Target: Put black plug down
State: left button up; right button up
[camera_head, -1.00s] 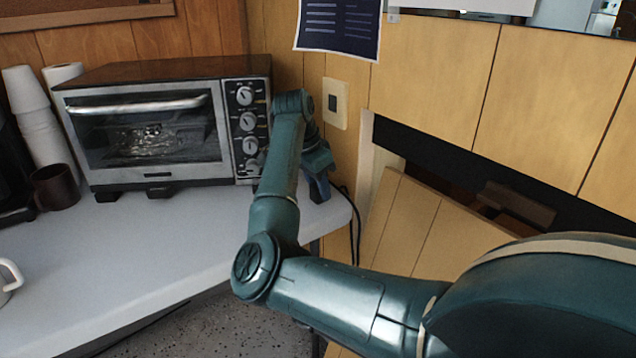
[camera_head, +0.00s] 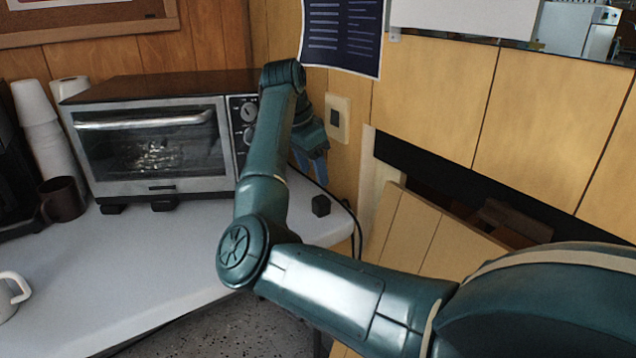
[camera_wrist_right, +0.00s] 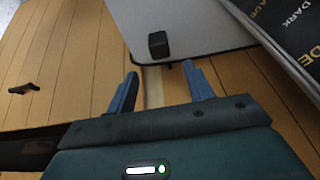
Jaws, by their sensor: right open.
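The black plug (camera_head: 321,205) is a small dark block on the white countertop (camera_head: 150,262), close to its right corner. It also shows in the right wrist view (camera_wrist_right: 158,45), near the counter's edge. My right gripper (camera_head: 316,165) is above and behind the plug in the head view, apart from it. In the right wrist view its blue fingers (camera_wrist_right: 160,88) are spread with nothing between them, and the plug lies beyond the tips. A black cord shows by the counter's corner. My left gripper is not in view.
A toaster oven (camera_head: 150,150) stands at the back, left of my right arm. A wall outlet (camera_head: 338,118) is on the wood wall behind the gripper. A brown mug (camera_head: 62,199), stacked cups (camera_head: 40,130) and a white mug (camera_head: 10,293) are at the left. The counter's middle is clear.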

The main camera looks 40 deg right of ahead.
jog(key=shift+p+v, duration=0.3)
jog(key=shift+v, duration=1.95)
